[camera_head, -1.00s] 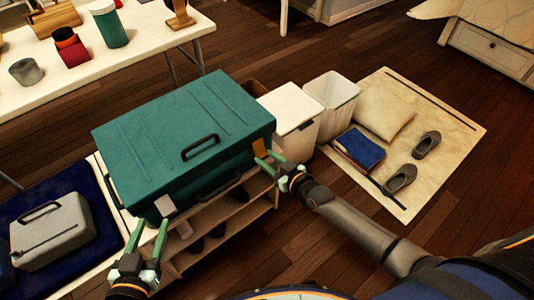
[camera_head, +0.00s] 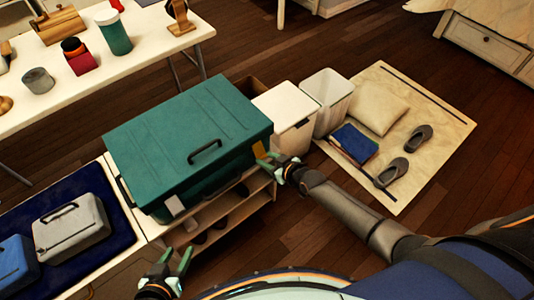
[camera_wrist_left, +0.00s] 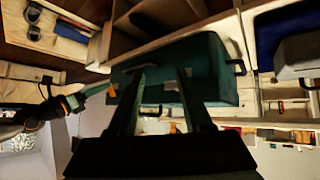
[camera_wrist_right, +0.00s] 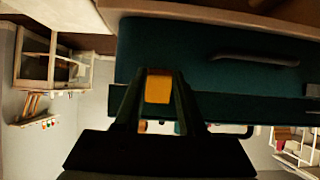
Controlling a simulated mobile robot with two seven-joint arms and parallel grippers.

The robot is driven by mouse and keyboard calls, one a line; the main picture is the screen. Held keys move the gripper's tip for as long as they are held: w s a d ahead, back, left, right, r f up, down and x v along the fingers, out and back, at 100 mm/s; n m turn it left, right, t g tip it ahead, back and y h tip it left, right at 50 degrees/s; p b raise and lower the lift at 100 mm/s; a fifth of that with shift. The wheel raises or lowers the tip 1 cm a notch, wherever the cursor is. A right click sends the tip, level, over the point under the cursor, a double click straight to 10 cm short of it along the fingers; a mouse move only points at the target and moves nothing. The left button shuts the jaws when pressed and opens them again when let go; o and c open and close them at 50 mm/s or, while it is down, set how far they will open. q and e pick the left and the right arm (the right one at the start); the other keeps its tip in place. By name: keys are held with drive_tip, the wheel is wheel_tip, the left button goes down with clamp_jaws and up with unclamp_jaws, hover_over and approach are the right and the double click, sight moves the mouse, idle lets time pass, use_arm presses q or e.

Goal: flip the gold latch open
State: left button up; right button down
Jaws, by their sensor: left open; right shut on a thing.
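A teal case (camera_head: 185,130) lies on top of a low shelf unit, its lid down. The gold latch (camera_head: 259,148) is on its front near the right end. In the right wrist view the gold latch (camera_wrist_right: 158,87) sits between the fingers. My right gripper (camera_head: 266,164) is at the latch and shut on it. A silver-grey latch (camera_head: 174,204) is near the left end of the front. My left gripper (camera_head: 179,262) is open and empty, apart from the case, below that latch in the picture. The left wrist view shows the case (camera_wrist_left: 210,70) beyond its open fingers.
The shelf unit (camera_head: 262,205) holds dark shoes. A grey case (camera_head: 70,228) and a blue case (camera_head: 16,262) lie to the left on dark blue cloth. White bins (camera_head: 285,108) stand right of the case. A mat (camera_head: 440,110) with slippers lies further right.

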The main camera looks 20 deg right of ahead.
sight(263, 157)
wheel_tip(263, 157, up, 3)
drive_tip(key=g+p, duration=0.2)
drive_tip(key=p, duration=0.2)
drive_tip(key=g+h+p, duration=0.1)
drive_tip(key=g+p, duration=0.1)
drive_tip(key=p, duration=0.2)
drive_tip(key=shift+s+r+g+h, duration=0.15)
drive_tip(key=shift+r+g+h, duration=0.05)
drive_tip(key=shift+g+h, duration=0.1)
drive_tip(key=shift+r+g+h+p, duration=0.3)
drive_tip(key=shift+g+p, duration=0.15)
drive_tip(key=shift+g, duration=0.35)
use_arm(q)
drive_tip(key=s+a+r, duration=0.1)
drive_tip(key=a+r, duration=0.2)
drive_tip(key=r, duration=0.3)
drive_tip(key=shift+s+a+r+n+y, duration=0.2)
drive_tip(key=shift+r+n+y, duration=0.1)
drive_tip(key=shift+y, duration=0.1)
use_arm(e)
drive_tip(key=shift+w+r+g+h, duration=0.15)
drive_tip(key=shift+r+g+h, duration=0.15)
drive_tip(key=shift+g, duration=0.45)
drive_tip(key=shift+w+r+g+h, duration=0.1)
drive_tip(key=shift+r+g+h, duration=0.2)
drive_tip(key=shift+g, duration=0.45)
drive_tip(key=shift+c, duration=2.4)
unclamp_jaws()
